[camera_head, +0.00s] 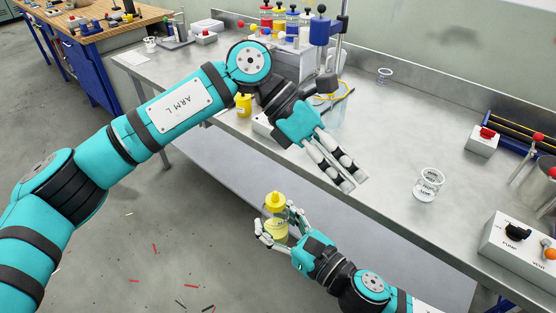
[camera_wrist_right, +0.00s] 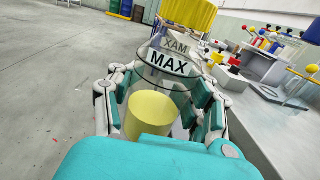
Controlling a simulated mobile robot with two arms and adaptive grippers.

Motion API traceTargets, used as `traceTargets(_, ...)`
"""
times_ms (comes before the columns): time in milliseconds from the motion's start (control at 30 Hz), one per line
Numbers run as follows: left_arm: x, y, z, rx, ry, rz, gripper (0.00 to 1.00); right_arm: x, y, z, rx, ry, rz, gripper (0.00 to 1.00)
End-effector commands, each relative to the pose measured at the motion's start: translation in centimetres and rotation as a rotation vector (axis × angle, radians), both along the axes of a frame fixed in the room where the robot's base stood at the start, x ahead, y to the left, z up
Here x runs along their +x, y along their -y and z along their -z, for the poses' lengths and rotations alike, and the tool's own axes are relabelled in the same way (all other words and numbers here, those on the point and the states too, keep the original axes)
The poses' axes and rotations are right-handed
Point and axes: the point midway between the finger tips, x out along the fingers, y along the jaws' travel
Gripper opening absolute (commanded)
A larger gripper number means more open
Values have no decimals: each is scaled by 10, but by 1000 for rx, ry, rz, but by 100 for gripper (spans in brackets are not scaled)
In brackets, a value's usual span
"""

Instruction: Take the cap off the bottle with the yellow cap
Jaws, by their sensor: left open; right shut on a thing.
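A clear bottle with yellow contents (camera_head: 276,229) and a yellow cap (camera_head: 275,199) is held upright in front of the table's front edge. My right gripper (camera_head: 277,233) is shut around the bottle's body. In the right wrist view the fingers stand on both sides of the bottle (camera_wrist_right: 152,113), which has a label reading "MAX", and the yellow cap (camera_wrist_right: 189,14) sits on its top, partly cut off by the frame. My left gripper (camera_head: 346,176) is open and empty over the table edge, above and to the right of the cap, apart from it.
The metal table (camera_head: 390,160) has a clear middle. A glass beaker (camera_head: 428,184) stands to the right, near a switch box (camera_head: 520,243). A small yellow bottle (camera_head: 243,104) stands near the front edge. Several coloured bottles and a blue-headed stand (camera_head: 322,30) are at the back.

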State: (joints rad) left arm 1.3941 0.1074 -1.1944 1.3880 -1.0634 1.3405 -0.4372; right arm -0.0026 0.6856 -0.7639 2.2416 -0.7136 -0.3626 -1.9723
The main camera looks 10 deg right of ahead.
Motion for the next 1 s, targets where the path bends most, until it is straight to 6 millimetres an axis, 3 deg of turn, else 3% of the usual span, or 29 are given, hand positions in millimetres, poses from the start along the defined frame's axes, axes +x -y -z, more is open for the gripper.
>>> traceTargets(33,-5,-12,0,91,130,71,52,0,0,0,1,1,0,0)
traceTargets(200,-2,-61,2,389,457,242,52,0,0,0,1,1,0,0)
traceTargets(400,9,-99,-8,602,643,327,52,0,0,0,1,1,0,0)
traceTargets(567,12,-107,-3,646,675,342,52,0,0,0,1,1,0,0)
traceTargets(1000,12,-107,59,643,672,340,52,0,0,0,1,1,0,0)
